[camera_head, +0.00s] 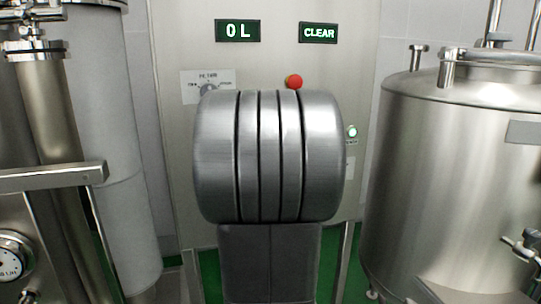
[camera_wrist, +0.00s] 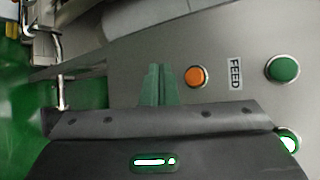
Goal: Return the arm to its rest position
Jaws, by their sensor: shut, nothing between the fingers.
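My gripper (camera_wrist: 158,72) shows in the wrist view, its narrow fingers together and empty, in front of a grey panel. The dark gripper body (camera_wrist: 150,122) fills the lower part of that view. In the head view a thick grey metal joint of my arm (camera_head: 268,155) stands upright in the middle, with a dark link below it. My gripper does not show in the head view. The wrist view's panel carries an orange button (camera_wrist: 196,76), a FEED label (camera_wrist: 235,73) and a green button (camera_wrist: 282,68). The fingers appear apart from these buttons.
Behind my arm a cabinet has a "0 L" display (camera_head: 238,31), a "CLEAR" display (camera_head: 319,33), a red knob (camera_head: 294,81) and a lit green button (camera_head: 352,131). A steel tank (camera_head: 450,170) stands right. Steel pipework (camera_head: 50,110) and a gauge (camera_head: 12,256) stand left.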

